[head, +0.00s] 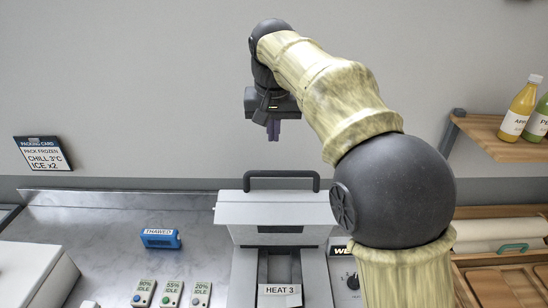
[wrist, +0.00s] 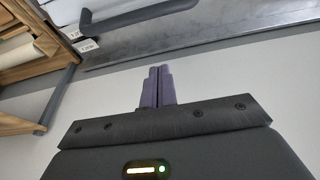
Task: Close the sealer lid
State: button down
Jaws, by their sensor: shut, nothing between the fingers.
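The sealer (head: 240,270) is a grey machine at the lower middle of the head view, with a "HEAT 3" label at its front. Its pale grey lid (head: 275,212) appears raised at the back, with a dark bar handle (head: 281,174) along its top edge. My gripper (head: 273,137) hangs above the handle, apart from it, with its purple fingers pointing down. In the wrist view the fingers (wrist: 158,72) are together and empty. The dark handle (wrist: 140,18) shows beyond them at the top. My arm covers the area right of the sealer.
A blue "THAWED" block (head: 160,238) and several small idle-labelled devices (head: 171,293) lie on the metal counter (head: 100,225) to the left. A wooden shelf (head: 500,140) with bottles (head: 520,108) stands at right, above wooden trays (head: 500,260). The air left of my gripper is clear.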

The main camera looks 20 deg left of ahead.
notch_tip(320, 180, down, 6)
jog(key=s+p, duration=0.1)
jog(key=s, duration=0.1)
jog(key=shift+s+d+r, duration=0.2)
jog(key=shift+d, duration=0.15)
jog(key=shift+f, duration=0.1)
dwell(0.3)
